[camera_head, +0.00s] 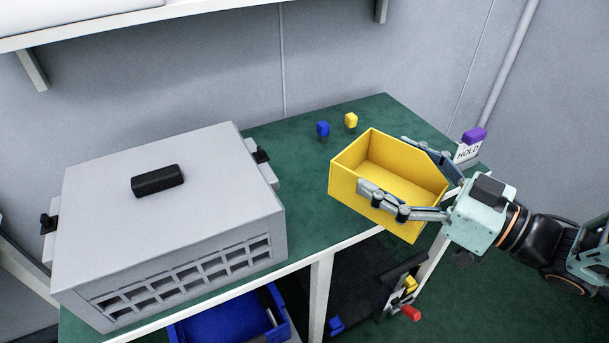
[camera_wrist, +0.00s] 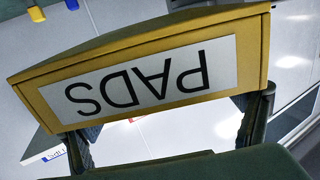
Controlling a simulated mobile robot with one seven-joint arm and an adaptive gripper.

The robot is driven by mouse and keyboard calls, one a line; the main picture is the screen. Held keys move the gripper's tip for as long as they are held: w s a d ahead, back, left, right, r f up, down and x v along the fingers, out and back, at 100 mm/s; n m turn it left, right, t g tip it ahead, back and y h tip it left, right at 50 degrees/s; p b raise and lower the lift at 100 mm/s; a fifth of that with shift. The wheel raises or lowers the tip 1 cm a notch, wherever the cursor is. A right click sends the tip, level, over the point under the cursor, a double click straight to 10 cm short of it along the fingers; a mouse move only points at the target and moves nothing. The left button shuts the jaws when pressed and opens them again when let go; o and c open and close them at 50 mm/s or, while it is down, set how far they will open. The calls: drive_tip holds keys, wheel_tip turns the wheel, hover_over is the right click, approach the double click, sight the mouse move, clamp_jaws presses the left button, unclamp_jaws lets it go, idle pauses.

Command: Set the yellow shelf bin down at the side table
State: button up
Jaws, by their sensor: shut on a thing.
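The yellow shelf bin (camera_head: 390,185) is held upright, empty and open at the top, over the right end of the green-topped side table (camera_head: 305,195). Its near lower part overlaps the table's front edge in the head view. I cannot tell whether its base touches the top. My gripper (camera_head: 388,165) comes from the right, with one finger on each side of the bin, shut on it. In the wrist view the bin's yellow front (camera_wrist: 254,45) fills the upper middle, with a white PADS label upside down. A finger shows at each side of it.
A large grey box with a black handle (camera_head: 158,181) covers the table's left part. A blue block (camera_head: 323,129) and a yellow block (camera_head: 351,120) stand behind the bin. A purple-topped HOLD block (camera_head: 472,142) is at the right corner. A blue bin (camera_head: 225,318) sits below.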

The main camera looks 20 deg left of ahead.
drive_tip(key=shift+w+a+r+p, duration=0.1)
drive_tip(key=shift+w+a+p, duration=0.25)
drive_tip(key=shift+p, duration=0.1)
drive_tip(key=shift+w+a+f+b, duration=1.05)
drive_tip(key=shift+w+a+f, duration=0.45)
drive_tip(key=shift+f, duration=0.65)
drive_tip(key=shift+w+a+f+b, duration=1.15)
drive_tip(key=shift+a+f, duration=0.6)
drive_tip(key=shift+f, duration=0.4)
drive_tip(key=shift+w+a+f+b, duration=1)
drive_tip(key=shift+w+a+f, duration=0.5)
drive_tip(key=shift+f, duration=0.65)
drive_tip(key=shift+s+a+f, duration=0.1)
drive_tip(key=shift+s, duration=0.05)
drive_tip(key=shift+f, duration=0.15)
drive_tip(key=o, duration=1.1)
drive_tip(key=shift+o, duration=0.2)
